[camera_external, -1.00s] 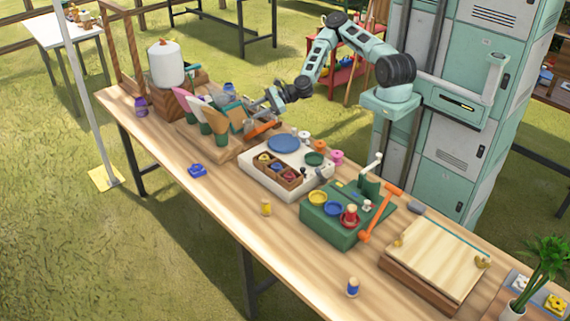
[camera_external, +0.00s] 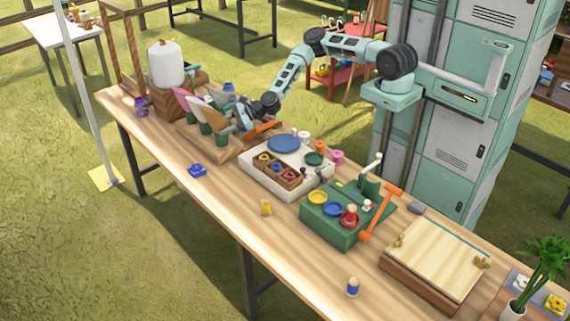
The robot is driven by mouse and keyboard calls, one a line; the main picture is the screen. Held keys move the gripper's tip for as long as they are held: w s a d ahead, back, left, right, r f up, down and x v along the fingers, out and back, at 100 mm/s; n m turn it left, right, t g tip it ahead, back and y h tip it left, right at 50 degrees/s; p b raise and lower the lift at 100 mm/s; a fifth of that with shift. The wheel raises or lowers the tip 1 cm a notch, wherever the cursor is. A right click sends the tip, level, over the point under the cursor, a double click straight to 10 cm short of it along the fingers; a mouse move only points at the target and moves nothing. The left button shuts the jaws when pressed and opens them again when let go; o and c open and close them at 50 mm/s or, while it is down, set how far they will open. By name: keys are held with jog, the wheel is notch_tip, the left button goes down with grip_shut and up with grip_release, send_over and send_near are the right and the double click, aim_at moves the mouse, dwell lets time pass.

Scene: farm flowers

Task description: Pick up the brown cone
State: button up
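Several wrapped cones stand in green holders on a wooden stand (camera_external: 224,157) toward the left part of the long table. A tan-brown cone (camera_external: 207,116) is among them, leaning with its wide end up, beside a pale pink-white cone (camera_external: 196,103). My gripper (camera_external: 236,115) is low at the right side of the cones, close to the brown one and partly covering the cones behind it. I cannot tell whether it touches the brown cone, or whether its fingers are open or shut.
A white paper roll (camera_external: 167,64) stands behind the cones. A white tray (camera_external: 258,184) with a blue plate (camera_external: 283,143) and a green box (camera_external: 330,228) lie to the right. A blue item (camera_external: 197,170) lies in front. The table's front edge is mostly clear.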

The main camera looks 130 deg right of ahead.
jog(key=shift+w+d+f, duration=0.2)
jog(key=shift+w+d, duration=0.05)
jog(key=shift+w, duration=0.15)
grip_shut()
